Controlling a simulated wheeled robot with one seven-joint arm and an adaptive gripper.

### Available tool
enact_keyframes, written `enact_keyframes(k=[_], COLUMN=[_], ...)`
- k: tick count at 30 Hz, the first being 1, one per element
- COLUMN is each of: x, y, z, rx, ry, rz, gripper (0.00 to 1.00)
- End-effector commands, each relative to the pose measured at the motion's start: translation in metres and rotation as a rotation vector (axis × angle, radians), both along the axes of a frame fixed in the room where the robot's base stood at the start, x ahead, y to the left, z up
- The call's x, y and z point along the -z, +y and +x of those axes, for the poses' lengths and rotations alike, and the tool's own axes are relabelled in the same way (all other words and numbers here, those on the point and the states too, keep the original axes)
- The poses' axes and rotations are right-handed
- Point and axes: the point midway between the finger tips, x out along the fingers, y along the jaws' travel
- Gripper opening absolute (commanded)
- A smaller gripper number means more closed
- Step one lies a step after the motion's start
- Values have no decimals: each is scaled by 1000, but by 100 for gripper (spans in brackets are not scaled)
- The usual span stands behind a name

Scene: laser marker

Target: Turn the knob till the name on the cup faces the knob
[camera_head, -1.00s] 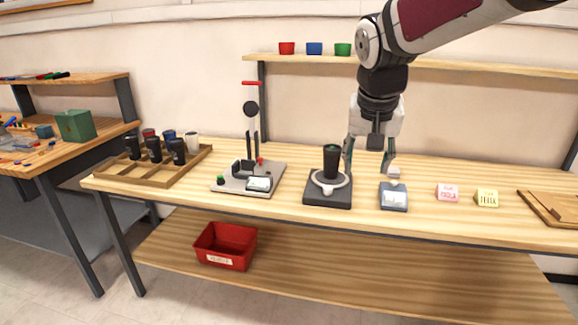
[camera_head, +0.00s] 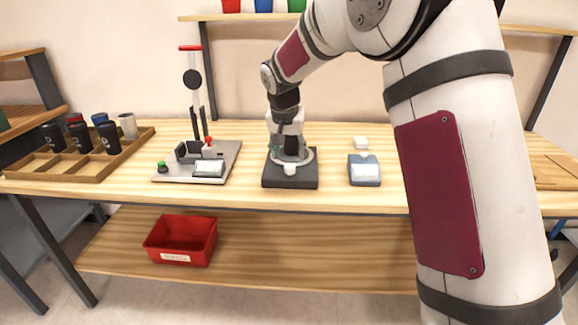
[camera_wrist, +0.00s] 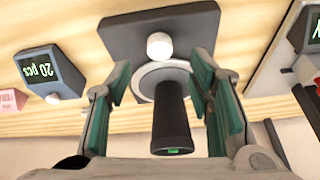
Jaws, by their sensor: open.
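The black cup (camera_wrist: 172,115) stands on a pale round turntable (camera_wrist: 148,82) on a dark square base (camera_wrist: 125,38). A small green mark shows at its end in the wrist view. The white knob (camera_wrist: 160,46) is on the base beside the turntable; in the head view it shows at the front (camera_head: 290,169). My gripper (camera_wrist: 163,72) is open, with a green-padded finger on either side of the cup in the wrist view. Contact with cup or knob is not visible. In the head view my gripper (camera_head: 290,152) hides most of the cup. I see no name on the cup.
A counter box reading "20 pcs" (camera_wrist: 47,74) stands right of the base in the head view (camera_head: 365,172). The marker stand (camera_head: 225,155) is to the left, with a tray of cups (camera_head: 100,172) beyond. A red bin (camera_head: 181,240) sits on the lower shelf.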

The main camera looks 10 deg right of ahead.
Motion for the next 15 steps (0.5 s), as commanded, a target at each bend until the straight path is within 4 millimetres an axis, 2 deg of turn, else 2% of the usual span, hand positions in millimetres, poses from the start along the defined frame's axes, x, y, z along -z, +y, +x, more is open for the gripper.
enact_keyframes(k=[1,6,15], x=[12,39,62], y=[-2,-6,-10], z=[4,14,23], rx=[0,0,0], ry=[2,2,0], rz=[0,0,0], gripper=[48,48,48])
